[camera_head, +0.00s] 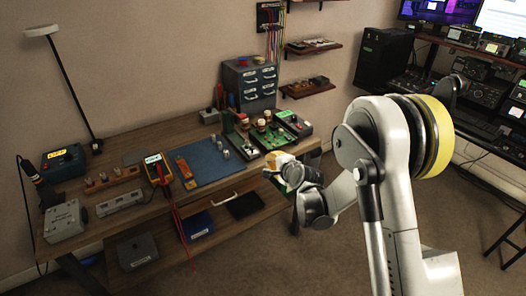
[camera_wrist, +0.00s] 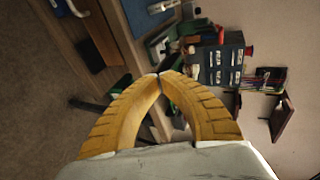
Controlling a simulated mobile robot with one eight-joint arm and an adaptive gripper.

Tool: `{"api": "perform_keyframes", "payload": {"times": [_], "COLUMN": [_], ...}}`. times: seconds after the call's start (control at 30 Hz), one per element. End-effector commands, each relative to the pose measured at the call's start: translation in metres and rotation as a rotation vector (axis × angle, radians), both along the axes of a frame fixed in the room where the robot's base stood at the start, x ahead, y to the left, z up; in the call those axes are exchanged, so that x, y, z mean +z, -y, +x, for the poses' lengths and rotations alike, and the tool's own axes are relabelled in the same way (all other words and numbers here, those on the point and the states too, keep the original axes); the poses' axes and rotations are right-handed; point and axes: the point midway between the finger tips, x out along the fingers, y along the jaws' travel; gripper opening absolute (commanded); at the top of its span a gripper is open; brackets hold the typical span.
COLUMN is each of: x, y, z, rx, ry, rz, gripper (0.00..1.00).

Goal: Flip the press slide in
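I cannot single out the press slide for certain in either view. Small devices with knobs and switches stand on the wooden workbench (camera_head: 150,205), including a green circuit board with round knobs (camera_head: 268,140) at its right end and a grey box (camera_head: 65,221) at its left end. My gripper (camera_head: 275,167) is in the air at the bench's right front edge, close to the board. In the wrist view my gripper's yellow fingers (camera_wrist: 160,76) curve together, with the tips meeting and nothing seen between them. The fingers hide part of the bench behind them.
A blue mat (camera_head: 207,161) lies mid-bench, with a multimeter (camera_head: 157,170) and its red leads to the left. A grey drawer cabinet (camera_head: 249,86) stands at the back right. A lower shelf (camera_head: 165,238) holds boxes. Open floor lies in front, and an electronics desk stands right.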

Motion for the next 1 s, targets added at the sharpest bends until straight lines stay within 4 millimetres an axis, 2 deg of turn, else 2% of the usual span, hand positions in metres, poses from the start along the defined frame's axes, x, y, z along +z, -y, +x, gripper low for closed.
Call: {"api": "perform_keyframes", "payload": {"times": [0.23,0.37,0.8,1.0], "x": [0.000,-0.006,-0.046,-0.051], "y": [0.000,-0.004,-0.037,-0.049], "z": [0.001,0.009,0.080,0.106], "rx": [0.001,0.001,0.001,0.001], "ry": [0.000,0.000,0.000,0.000], "rz": [-0.002,-0.002,-0.003,-0.003], "gripper": [0.00,0.00,0.00,0.00]}}
